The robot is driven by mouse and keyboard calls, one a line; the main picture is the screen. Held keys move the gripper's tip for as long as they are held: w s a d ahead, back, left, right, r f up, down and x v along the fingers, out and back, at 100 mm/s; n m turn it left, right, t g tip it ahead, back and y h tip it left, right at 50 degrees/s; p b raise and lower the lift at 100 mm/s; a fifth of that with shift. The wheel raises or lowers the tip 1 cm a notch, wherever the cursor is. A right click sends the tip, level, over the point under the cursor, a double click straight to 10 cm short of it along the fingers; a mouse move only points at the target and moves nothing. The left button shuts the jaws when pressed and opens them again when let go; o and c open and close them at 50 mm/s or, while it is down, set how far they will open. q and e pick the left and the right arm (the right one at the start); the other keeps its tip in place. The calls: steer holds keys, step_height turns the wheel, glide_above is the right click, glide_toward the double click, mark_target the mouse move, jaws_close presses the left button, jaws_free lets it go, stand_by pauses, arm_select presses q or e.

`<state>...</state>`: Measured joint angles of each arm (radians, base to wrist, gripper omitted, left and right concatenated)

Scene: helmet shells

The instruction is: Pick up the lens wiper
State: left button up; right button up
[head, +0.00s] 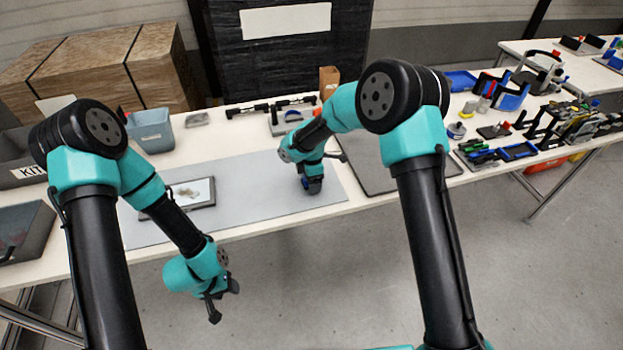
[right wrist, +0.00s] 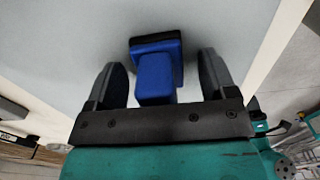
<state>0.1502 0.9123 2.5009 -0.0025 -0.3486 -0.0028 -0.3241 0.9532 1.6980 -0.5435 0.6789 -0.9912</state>
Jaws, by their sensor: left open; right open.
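The lens wiper, a blue block with a dark edge (right wrist: 155,72), lies on the grey mat in the right wrist view. Its narrow blue part sits between the two dark fingers of my right gripper (right wrist: 165,85), with a gap on each side. In the head view the right gripper (head: 313,185) is low over the right part of the mat, and a little of the blue wiper shows beneath it. My left gripper (head: 222,299) is open and empty in front of the table, over the floor.
The grey mat (head: 240,185) carries a framed picture-like panel (head: 196,192) at its left. A grey bin (head: 151,130) stands behind it. A dark mat (head: 375,165) lies to the right. Many blue, black and green parts crowd the table's right end.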

steer(key=shift+c, duration=0.4)
steer(key=c, duration=0.9)
